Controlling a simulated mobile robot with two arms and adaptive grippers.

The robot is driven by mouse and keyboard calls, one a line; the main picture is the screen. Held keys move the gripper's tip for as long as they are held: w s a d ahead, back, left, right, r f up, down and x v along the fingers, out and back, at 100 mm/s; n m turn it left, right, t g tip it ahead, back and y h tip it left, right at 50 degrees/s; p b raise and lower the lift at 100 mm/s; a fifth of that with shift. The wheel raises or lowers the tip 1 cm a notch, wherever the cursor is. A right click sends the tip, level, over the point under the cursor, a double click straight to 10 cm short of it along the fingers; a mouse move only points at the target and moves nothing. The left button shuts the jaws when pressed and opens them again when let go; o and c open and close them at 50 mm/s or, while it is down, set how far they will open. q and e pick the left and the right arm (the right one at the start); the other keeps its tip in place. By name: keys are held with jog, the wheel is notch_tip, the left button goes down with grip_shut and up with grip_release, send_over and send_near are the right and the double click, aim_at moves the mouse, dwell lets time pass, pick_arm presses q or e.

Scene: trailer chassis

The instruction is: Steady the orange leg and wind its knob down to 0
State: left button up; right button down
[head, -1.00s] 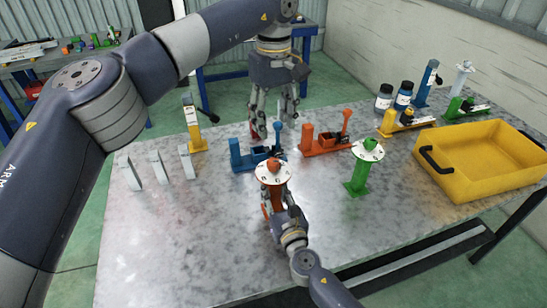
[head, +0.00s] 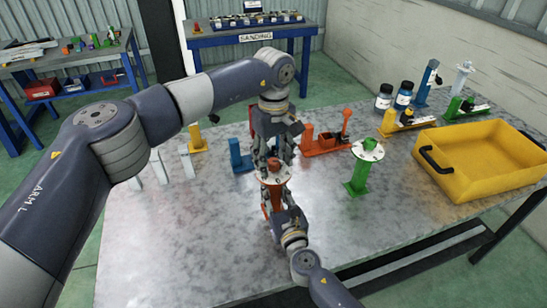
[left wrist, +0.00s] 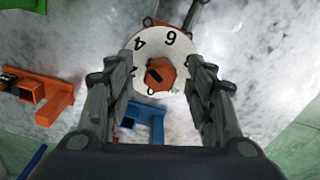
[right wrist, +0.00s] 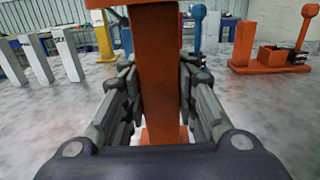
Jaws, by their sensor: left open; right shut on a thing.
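The orange leg (right wrist: 158,75) stands upright on the table, and my right gripper (right wrist: 160,90) is shut around its post. On its top is a white numbered dial (head: 283,178) with an orange knob (head: 273,164). In the left wrist view the orange hexagonal knob (left wrist: 160,74) shows from above, with a 4 and a 6 readable on the dial. My left gripper (left wrist: 160,88) is open and points down above the knob, a finger on either side of it. In the head view the left gripper (head: 274,150) partly hides the dial's far side.
A green leg with a white dial (head: 366,150) stands to the right. A blue fixture (head: 238,158) and an orange fixture (head: 325,143) lie behind. A yellow bin (head: 480,165) stands at right. The front left of the table is clear.

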pick_arm(q)
jog(key=c, duration=1.1)
